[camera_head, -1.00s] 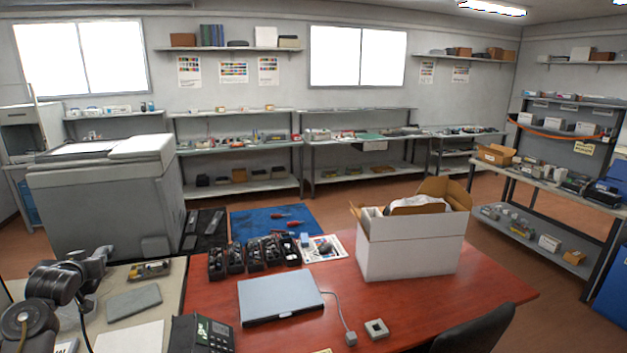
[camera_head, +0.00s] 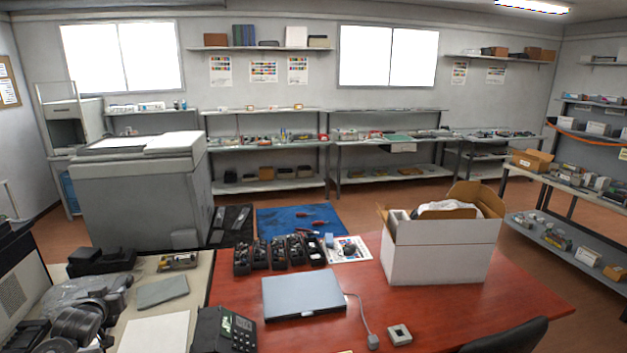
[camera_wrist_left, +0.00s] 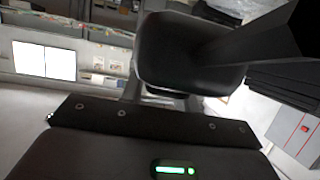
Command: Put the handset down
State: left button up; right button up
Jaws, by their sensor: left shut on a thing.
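A black desk phone (camera_head: 225,332) with a keypad and small display stands at the bottom of the head view, by the seam of the pale and red tables. My left gripper (camera_head: 82,322) is low at the left in the head view, left of the phone and over the pale table; its fingertips are hard to make out there. In the left wrist view my left gripper (camera_wrist_left: 180,97) is shut on a smooth black block, seemingly the handset (camera_wrist_left: 188,52). The far part of the handset is unclear against other dark shapes. My right gripper is not in view.
A white paper (camera_head: 153,333) and a grey pad (camera_head: 162,291) lie on the pale table (camera_head: 195,300). A closed laptop (camera_head: 302,295), black cartridges (camera_head: 278,254) and an open white carton (camera_head: 440,250) are on the red table. A dark-framed device (camera_head: 15,290) stands at far left.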

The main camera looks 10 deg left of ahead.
pick_arm(q)
jog(key=s+f+n+g+y, duration=0.1)
jog(key=s+f+n+y, duration=0.1)
jog(key=s, duration=0.4)
jog(key=w+d+r+m+t+h, duration=0.1)
jog(key=w+d+r+m+h, duration=0.1)
jog(key=d, duration=0.7)
jog(key=w+d+r+m+h, duration=0.1)
jog(key=w+d+r+h, duration=0.15)
jog(key=d, duration=0.65)
jog(key=w+d+r+m+t+h, duration=0.1)
jog(key=w+d+r+m, duration=0.15)
jog(key=d, duration=0.65)
jog(key=shift+s+d+r+m+h, duration=0.45)
jog(key=shift+s+d+r, duration=1.55)
jog(key=shift+d+r, duration=1.65)
jog(key=shift+s+d+r+m+h, duration=0.2)
jog(key=shift+s+d+r+h, duration=0.4)
jog(key=shift+s+d+r, duration=2.2)
notch_tip(320, 180, down, 18)
jog(key=d+b, duration=0.1)
jog(key=b, duration=1.3)
jog(key=shift+s+d, duration=0.15)
jog(key=shift+d, duration=0.25)
